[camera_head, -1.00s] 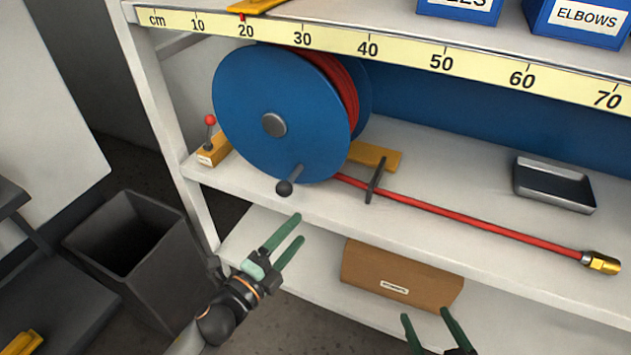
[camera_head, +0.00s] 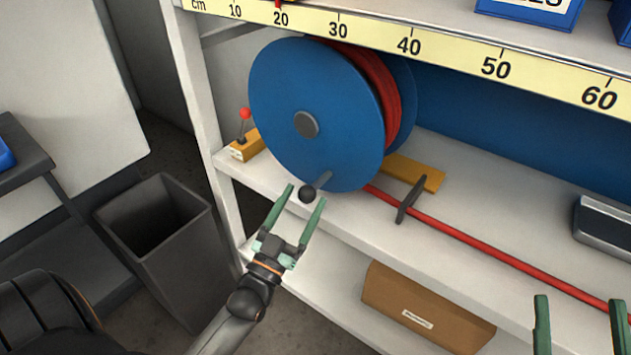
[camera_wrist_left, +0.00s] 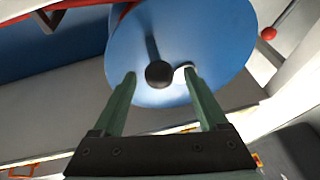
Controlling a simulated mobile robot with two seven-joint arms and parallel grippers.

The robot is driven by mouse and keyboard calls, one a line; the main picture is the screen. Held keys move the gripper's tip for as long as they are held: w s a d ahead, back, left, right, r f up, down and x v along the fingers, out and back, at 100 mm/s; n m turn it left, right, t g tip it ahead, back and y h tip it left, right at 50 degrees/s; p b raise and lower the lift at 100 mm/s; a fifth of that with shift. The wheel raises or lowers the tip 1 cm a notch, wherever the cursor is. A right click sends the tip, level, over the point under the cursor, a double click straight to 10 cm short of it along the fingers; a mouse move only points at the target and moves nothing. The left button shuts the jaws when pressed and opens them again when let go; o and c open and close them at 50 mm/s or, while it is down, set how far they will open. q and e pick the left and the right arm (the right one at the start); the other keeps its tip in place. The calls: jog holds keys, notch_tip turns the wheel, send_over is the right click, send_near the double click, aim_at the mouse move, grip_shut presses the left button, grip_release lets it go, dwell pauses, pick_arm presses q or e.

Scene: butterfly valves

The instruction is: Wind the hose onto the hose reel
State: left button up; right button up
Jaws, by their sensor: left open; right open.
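The blue hose reel (camera_head: 290,85) stands on the middle shelf with red hose wound on its drum (camera_head: 372,78). Its crank has a black knob (camera_head: 307,194) at the lower front of the disc. The loose red hose (camera_head: 470,238) runs right along the shelf past a dark guide (camera_head: 410,199). My left gripper (camera_head: 307,196) is open, with its green fingers on either side of the knob. In the left wrist view the knob (camera_wrist_left: 159,74) sits between the spread fingertips, with no contact seen. My right gripper (camera_head: 582,310) is open and empty at the lower right.
A small yellow block with a red-tipped lever (camera_head: 243,148) stands left of the reel. A grey tray (camera_head: 605,232) lies at the right. A brown box (camera_head: 425,305) sits on the lower shelf. A dark bin (camera_head: 155,225) stands left of the shelf unit.

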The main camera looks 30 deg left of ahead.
aim_at(311, 186)
pick_arm(q)
jog(key=x, duration=0.4)
jog(key=shift+w, duration=0.2)
jog(key=shift+w+r, duration=0.1)
jog(key=shift+w, duration=0.2)
jog(key=shift+w+r, duration=0.15)
jog(key=shift+w, duration=0.1)
pick_arm(e)
jog(key=r, duration=0.1)
jog(key=s+r+n+y, duration=0.1)
jog(key=r+y, duration=0.1)
jog(key=shift+s+a+r+n+t, duration=0.15)
jog(key=shift+s+r+n+t, duration=0.15)
jog(key=shift+s+t, duration=0.1)
pick_arm(q)
jog(key=shift+c, duration=0.3)
grip_shut()
pick_arm(e)
jog(key=shift+w+f, duration=0.1)
jog(key=shift+f, duration=0.15)
